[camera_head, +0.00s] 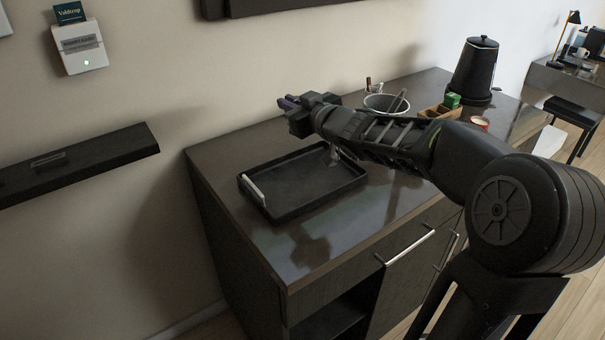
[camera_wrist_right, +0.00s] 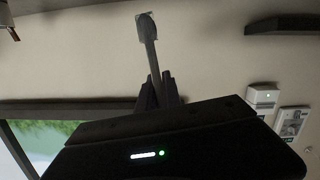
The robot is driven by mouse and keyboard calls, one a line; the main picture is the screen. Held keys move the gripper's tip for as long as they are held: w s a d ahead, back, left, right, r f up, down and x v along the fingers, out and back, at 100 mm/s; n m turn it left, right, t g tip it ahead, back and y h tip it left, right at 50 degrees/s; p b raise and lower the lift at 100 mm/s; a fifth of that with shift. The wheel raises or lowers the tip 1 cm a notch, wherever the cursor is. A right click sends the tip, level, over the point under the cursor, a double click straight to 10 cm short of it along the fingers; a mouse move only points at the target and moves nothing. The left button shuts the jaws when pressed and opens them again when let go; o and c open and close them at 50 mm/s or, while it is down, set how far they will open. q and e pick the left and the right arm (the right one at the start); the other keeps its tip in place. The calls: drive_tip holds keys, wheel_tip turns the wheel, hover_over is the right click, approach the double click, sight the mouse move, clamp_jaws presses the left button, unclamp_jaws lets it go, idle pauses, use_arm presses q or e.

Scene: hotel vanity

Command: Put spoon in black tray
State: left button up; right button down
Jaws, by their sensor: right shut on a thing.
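The black tray (camera_head: 300,183) lies flat on the dark vanity top, with a pale handle at its left end. No spoon shows in it. My right gripper (camera_head: 287,102) is above and behind the tray, near the wall. In the right wrist view my right gripper (camera_wrist_right: 157,88) is shut on a grey spoon (camera_wrist_right: 150,47), which sticks out beyond the fingertips with its rounded end farthest away. I cannot make out the spoon in the head view. My right forearm crosses over the tray's back right corner. My left gripper is not in view.
A dark wall shelf (camera_head: 80,160) is at left.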

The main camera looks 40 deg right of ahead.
wheel_tip(320, 180, down, 5)
drive_tip(key=shift+f+b, duration=0.1)
drive_tip(key=shift+b, duration=0.8)
wheel_tip(320, 180, down, 5)
drive_tip(key=shift+b, duration=0.45)
drive_tip(key=shift+f+b, duration=0.2)
drive_tip(key=shift+b, duration=0.1)
drive_tip(key=c, duration=1.5)
unclamp_jaws()
drive_tip(key=shift+r, duration=0.1)
